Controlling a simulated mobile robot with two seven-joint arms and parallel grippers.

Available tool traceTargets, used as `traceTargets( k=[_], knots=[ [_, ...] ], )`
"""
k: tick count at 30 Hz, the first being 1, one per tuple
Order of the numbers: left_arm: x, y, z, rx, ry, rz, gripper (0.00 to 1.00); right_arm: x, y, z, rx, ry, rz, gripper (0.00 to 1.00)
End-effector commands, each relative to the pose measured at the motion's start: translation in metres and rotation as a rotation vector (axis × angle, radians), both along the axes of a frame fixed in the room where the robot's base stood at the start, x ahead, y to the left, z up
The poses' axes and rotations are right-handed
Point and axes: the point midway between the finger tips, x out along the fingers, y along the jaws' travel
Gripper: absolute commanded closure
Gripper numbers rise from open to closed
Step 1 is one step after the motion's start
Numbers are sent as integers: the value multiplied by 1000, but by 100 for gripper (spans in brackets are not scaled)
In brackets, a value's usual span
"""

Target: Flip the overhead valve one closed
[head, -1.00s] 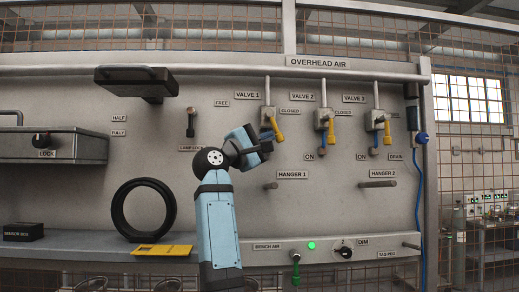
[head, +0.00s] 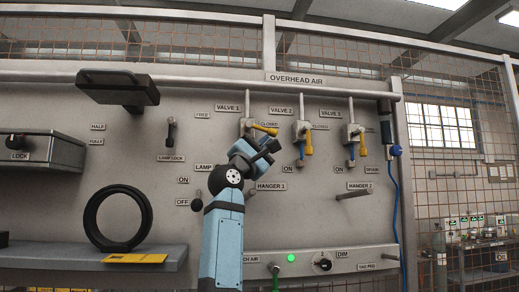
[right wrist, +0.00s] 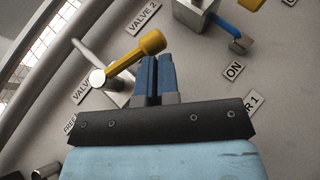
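Valve 1 has a yellow handle (head: 264,129) pointing right and slightly down, close under its CLOSED label. My right gripper (head: 265,143) is just below this handle. In the right wrist view, the yellow handle (right wrist: 132,62) lies across the tips of my right gripper's blue fingers (right wrist: 151,62). The fingers are together with only a thin gap, and the handle is beside their tips, not between them. Whether they touch it is hard to tell. The lower part of valve 1 is hidden behind my gripper in the head view. My left gripper is not in view.
Valve 2 (head: 307,142) and valve 3 (head: 361,142) hang to the right with handles down. Hanger peg 1 (head: 250,195) is close behind my right arm; hanger peg 2 (head: 354,194) is farther right. A black ring (head: 118,218) stands on the shelf at left.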

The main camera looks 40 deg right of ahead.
Motion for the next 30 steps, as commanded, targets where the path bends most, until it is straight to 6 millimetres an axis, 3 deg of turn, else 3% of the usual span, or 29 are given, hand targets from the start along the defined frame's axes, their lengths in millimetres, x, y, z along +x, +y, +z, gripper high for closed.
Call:
traceTargets(
  k=[23,30],
  knots=[
    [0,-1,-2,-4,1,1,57,-2,-3,3,1,-1,0,100],
    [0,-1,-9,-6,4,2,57,-4,17,-16,1,0,2,100]
  ],
)
